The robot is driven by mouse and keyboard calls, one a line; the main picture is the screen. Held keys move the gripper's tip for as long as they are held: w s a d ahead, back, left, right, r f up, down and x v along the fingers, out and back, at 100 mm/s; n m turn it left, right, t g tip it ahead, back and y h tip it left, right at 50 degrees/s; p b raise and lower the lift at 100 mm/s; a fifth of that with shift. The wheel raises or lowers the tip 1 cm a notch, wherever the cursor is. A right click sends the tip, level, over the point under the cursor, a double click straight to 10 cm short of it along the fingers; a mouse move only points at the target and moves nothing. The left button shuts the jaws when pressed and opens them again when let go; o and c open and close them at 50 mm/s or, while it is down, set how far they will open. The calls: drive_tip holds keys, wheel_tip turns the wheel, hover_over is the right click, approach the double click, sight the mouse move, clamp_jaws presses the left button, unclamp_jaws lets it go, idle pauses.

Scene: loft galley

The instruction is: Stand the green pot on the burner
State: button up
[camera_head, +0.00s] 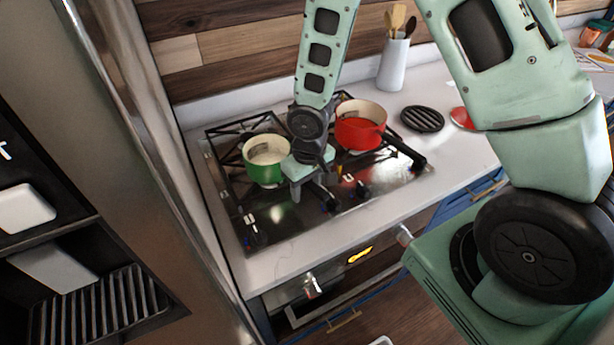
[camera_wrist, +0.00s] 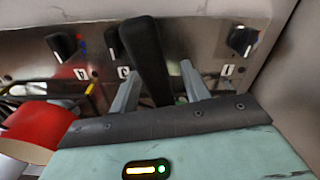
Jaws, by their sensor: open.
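The green pot (camera_head: 264,171), cream inside, stands upright on the left part of the hob (camera_head: 225,198). I cannot tell whether it is centred on a burner. My gripper (camera_head: 309,180) is low at the pot's right front side, over its black handle (camera_head: 325,198). In the wrist view my gripper (camera_wrist: 158,88) is open, with a finger on each side of a black handle (camera_wrist: 147,55), which looks like the green pot's. Whether the fingers touch it is unclear. The green pot's body is not visible in the wrist view.
A red pot (camera_head: 358,133) stands to the right on the hob, its handle pointing right and forward; it also shows in the wrist view (camera_wrist: 38,124). Control knobs (camera_head: 255,232) line the hob's front. A black round trivet (camera_head: 422,119) and a white utensil holder (camera_head: 394,66) stand behind right.

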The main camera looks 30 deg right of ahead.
wheel_tip(320, 180, up, 17)
drive_tip(key=s+a+f+n+b, duration=0.2)
drive_tip(key=s+a+b, duration=0.3)
drive_tip(key=s, duration=0.5)
drive_tip(key=s+a+f+n+b, duration=0.3)
drive_tip(key=s+a+f+b, duration=0.1)
drive_tip(key=s, duration=0.5)
drive_tip(key=shift+s+a+g+b, duration=0.3)
drive_tip(key=shift+s+a+b, duration=0.05)
drive_tip(key=shift+b, duration=0.2)
